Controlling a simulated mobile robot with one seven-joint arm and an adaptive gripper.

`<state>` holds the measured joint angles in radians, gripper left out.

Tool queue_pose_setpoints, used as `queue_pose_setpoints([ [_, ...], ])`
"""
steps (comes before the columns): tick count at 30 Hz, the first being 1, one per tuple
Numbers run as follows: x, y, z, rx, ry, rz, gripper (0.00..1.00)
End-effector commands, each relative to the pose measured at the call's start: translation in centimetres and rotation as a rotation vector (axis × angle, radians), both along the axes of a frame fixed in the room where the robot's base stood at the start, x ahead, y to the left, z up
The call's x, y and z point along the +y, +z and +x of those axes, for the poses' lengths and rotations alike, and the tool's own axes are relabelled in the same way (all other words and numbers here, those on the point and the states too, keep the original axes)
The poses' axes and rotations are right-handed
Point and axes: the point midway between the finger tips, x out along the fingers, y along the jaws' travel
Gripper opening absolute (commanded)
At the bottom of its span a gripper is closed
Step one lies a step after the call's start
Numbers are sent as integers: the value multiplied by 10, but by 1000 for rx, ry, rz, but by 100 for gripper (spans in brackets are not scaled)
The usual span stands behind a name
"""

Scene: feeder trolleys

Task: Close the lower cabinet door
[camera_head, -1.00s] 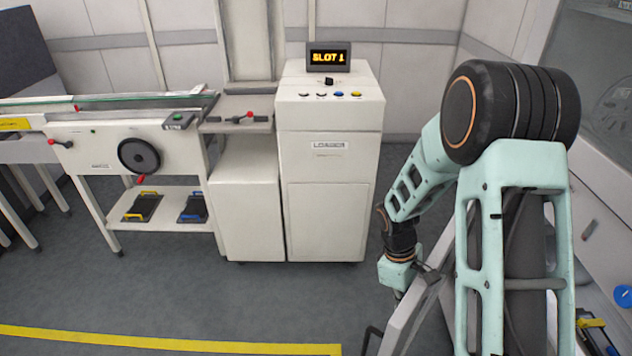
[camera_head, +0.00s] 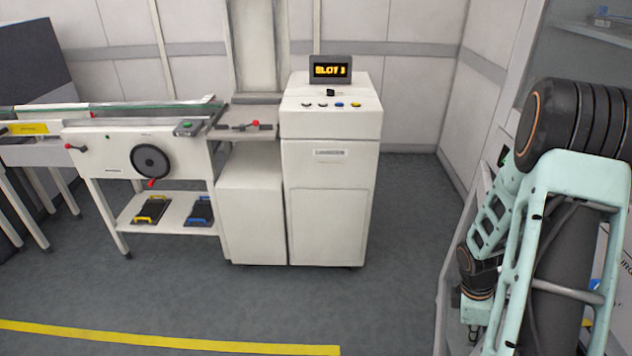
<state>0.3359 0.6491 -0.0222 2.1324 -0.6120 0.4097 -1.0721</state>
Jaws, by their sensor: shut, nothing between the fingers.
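The cabinet stands along the right side, with a glazed upper part (camera_head: 585,62). The lower cabinet door (camera_head: 447,300) shows as a pale upright panel edge at the lower right, left of my arm. Most of its face is hidden by my arm, and I cannot tell how far it stands open. My gripper (camera_head: 474,333) is at the end of the teal arm, low and close beside this panel. It is shut with nothing in it. Its fingertips are mostly hidden, so contact with the door cannot be made out.
A white loader machine (camera_head: 329,210) with a lit display (camera_head: 330,69) stands at the back centre. A feeder table (camera_head: 120,150) with a handwheel (camera_head: 150,161) is to its left. The grey floor between is clear, with a yellow line (camera_head: 170,340) in front.

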Motion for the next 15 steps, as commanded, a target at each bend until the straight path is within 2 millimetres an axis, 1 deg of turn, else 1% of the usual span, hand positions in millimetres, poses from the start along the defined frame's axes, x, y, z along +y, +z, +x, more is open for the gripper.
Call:
queue_pose_setpoints([
  [1,-15,2,-6,1,13,0,0],
  [6,-56,3,-17,1,91,1,0],
  [9,-78,4,-21,1,132,1,0],
  [12,-95,3,-24,1,163,1,0],
  [15,-108,2,-27,1,188,2,0],
])
